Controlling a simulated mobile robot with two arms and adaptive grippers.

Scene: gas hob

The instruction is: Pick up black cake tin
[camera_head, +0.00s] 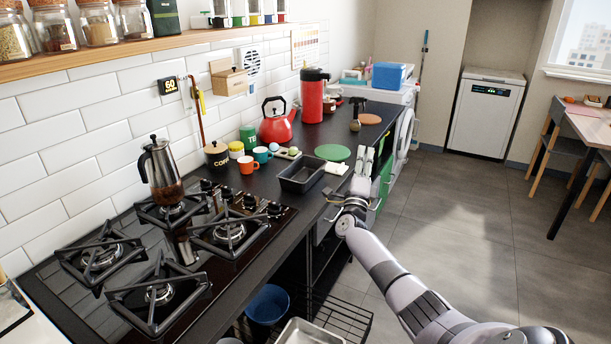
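The black cake tin (297,184) is a rectangular, open-topped dark tin. It sits on the dark worktop to the right of the gas hob, near the front edge, and looks empty. My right gripper (364,158) is just right of the tin, by the worktop's front edge, with its fingers pointing away. It is apart from the tin and its fingers look open with nothing between them. My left gripper is not in view.
A white cloth or paper (337,168) and a green round board (332,152) lie beside the tin. Mugs (247,165), a red kettle (276,128) and a red flask (312,100) stand behind. A moka pot (161,175) stands on the gas hob (245,250).

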